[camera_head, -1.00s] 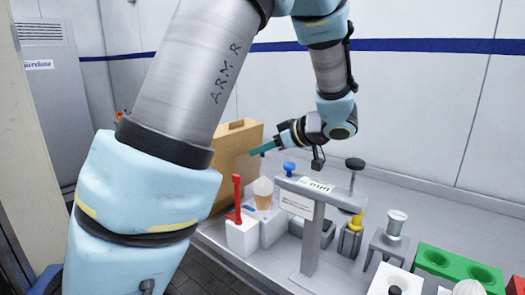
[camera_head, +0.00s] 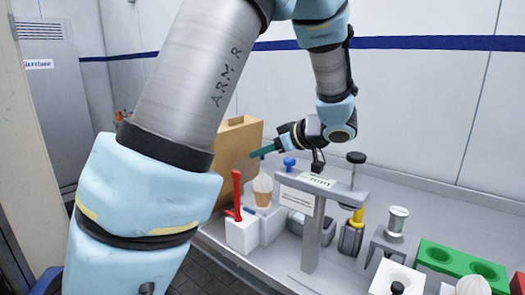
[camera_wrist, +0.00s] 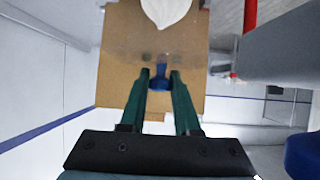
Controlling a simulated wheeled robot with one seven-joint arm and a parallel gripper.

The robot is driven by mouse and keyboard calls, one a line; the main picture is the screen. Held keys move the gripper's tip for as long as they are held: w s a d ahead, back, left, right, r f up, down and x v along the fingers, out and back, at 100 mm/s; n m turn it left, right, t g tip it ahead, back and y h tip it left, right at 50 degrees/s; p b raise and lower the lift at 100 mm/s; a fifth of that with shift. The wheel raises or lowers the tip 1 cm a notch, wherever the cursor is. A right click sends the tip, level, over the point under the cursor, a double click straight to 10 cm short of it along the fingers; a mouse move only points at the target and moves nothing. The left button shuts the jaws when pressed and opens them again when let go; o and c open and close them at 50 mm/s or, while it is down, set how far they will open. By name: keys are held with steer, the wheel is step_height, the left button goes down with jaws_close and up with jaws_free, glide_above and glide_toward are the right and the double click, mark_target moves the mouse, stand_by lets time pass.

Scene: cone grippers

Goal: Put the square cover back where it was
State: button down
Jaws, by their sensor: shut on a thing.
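My gripper (camera_wrist: 160,78) is shut on a small blue knob (camera_wrist: 161,72) in the wrist view. A faint, see-through square plate, seemingly the square cover (camera_wrist: 125,58), shows just past the knob against the brown box. Its edges are hard to make out. In the head view, my gripper (camera_head: 258,152) with its teal fingers is in the air in front of the brown box and above the ice cream cone (camera_head: 262,190). The cover is too faint to make out there. The cone's white top (camera_wrist: 168,10) shows at the upper edge of the wrist view.
The brown box (camera_head: 238,150) stands behind the cone. A red lever (camera_head: 237,195) stands on a white block to the left of the cone. A grey stand with a sign (camera_head: 318,183), another blue knob (camera_head: 289,163) and a green holder (camera_head: 460,262) are to the right.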

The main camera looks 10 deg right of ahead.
steer(key=shift+f, duration=0.3)
steer(key=c, duration=0.5)
jaws_free()
steer(key=shift+c, duration=0.2)
